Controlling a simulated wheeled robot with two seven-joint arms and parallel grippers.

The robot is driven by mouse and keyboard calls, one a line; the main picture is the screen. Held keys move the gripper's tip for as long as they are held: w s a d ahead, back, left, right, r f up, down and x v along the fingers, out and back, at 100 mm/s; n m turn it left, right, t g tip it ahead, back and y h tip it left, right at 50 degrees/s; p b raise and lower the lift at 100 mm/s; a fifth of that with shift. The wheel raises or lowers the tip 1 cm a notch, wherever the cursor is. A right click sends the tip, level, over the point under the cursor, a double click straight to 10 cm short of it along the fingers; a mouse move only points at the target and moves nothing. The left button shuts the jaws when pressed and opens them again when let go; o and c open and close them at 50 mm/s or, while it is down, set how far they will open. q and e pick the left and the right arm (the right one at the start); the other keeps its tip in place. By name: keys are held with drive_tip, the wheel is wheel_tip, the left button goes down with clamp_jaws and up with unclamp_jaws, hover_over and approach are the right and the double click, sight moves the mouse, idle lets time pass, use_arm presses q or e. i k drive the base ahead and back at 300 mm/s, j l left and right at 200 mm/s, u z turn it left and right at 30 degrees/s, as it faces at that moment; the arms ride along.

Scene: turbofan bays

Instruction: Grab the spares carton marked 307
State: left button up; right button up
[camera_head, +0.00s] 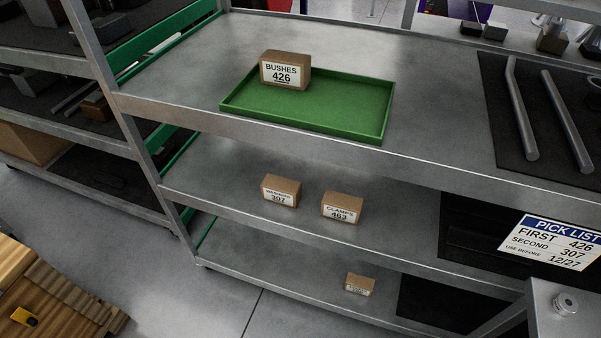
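The spares carton marked 307 (281,191) is a small brown box with a white label. It stands upright on the middle shelf, left of a similar carton marked CLAMPS 463 (342,207). The first word on the 307 label is too small to read surely. A carton marked BUSHES 426 (285,70) stands in the green tray (360,110) on the top shelf, near its back left corner. Neither of my grippers shows in the head view.
A smaller carton (360,285) with an unreadable label stands on the bottom shelf. A pick list sign (550,243) reads first 426, second 307. Metal tubes (521,108) lie on a dark mat at the top right. The upper shelf's front edge overhangs the middle shelf.

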sight(285, 192)
drive_tip(key=k+j+z, duration=0.1)
drive_tip(key=k, duration=0.3)
drive_tip(key=k+j+z, duration=0.15)
drive_tip(key=k, duration=0.3)
drive_tip(key=j, duration=0.1)
